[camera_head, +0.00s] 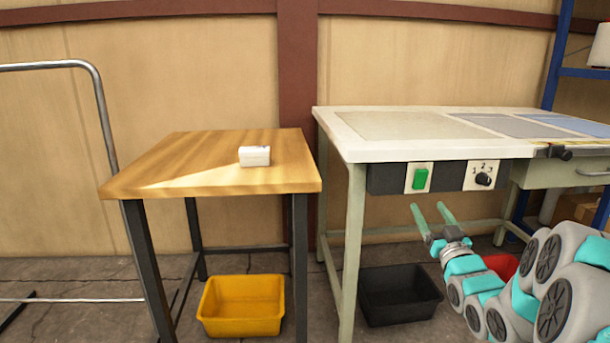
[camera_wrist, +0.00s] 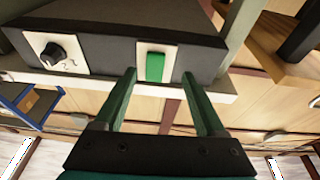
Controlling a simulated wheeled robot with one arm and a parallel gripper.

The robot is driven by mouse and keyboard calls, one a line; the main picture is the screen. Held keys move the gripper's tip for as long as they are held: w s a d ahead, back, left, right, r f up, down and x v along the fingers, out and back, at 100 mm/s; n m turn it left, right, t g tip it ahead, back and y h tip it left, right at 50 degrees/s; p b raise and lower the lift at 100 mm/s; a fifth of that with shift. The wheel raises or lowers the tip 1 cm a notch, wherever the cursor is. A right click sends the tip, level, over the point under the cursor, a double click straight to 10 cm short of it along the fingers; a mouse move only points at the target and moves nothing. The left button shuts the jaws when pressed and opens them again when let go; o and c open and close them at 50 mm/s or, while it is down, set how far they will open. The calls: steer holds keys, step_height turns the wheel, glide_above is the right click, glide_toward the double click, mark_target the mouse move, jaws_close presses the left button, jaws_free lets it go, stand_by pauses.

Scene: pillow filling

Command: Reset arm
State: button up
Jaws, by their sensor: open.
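My gripper (camera_head: 432,218) is open and empty, in front of the white-topped workbench, below its control panel. Its two teal fingers stand apart and point up and to the left in the head view. In the wrist view, my gripper (camera_wrist: 166,78) shows both fingers spread, with the green button (camera_wrist: 155,67) seen between them. The button also shows on the panel in the head view (camera_head: 420,179). A rotary knob (camera_head: 483,179) sits to its right. I cannot tell exactly how far the fingertips are from the panel.
A wooden table (camera_head: 150,180) with a small white box (camera_head: 254,156) stands at left. A yellow bin (camera_head: 242,305) and a black bin (camera_head: 400,295) sit on the floor. A red bin is partly behind my arm. A metal rail (camera_head: 100,100) stands far left; blue shelving (camera_head: 556,60) stands at right.

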steer(key=s+a+f+g+h+p, duration=0.2)
steer(key=s+a+f+g, duration=0.6)
steer(key=s+f+g, duration=0.35)
steer(key=s+a+g, duration=0.3)
steer(key=s+a, duration=0.1)
steer(key=s, duration=0.7)
steer(key=s+a+g+y+p, duration=0.1)
steer(key=s+a+g, duration=0.3)
steer(key=s, duration=0.7)
steer(key=s+a+g, duration=0.4)
steer(key=s, duration=0.8)
steer(key=shift+f+y, duration=0.15)
steer(key=shift+y, duration=0.15)
steer(key=shift+g, duration=0.25)
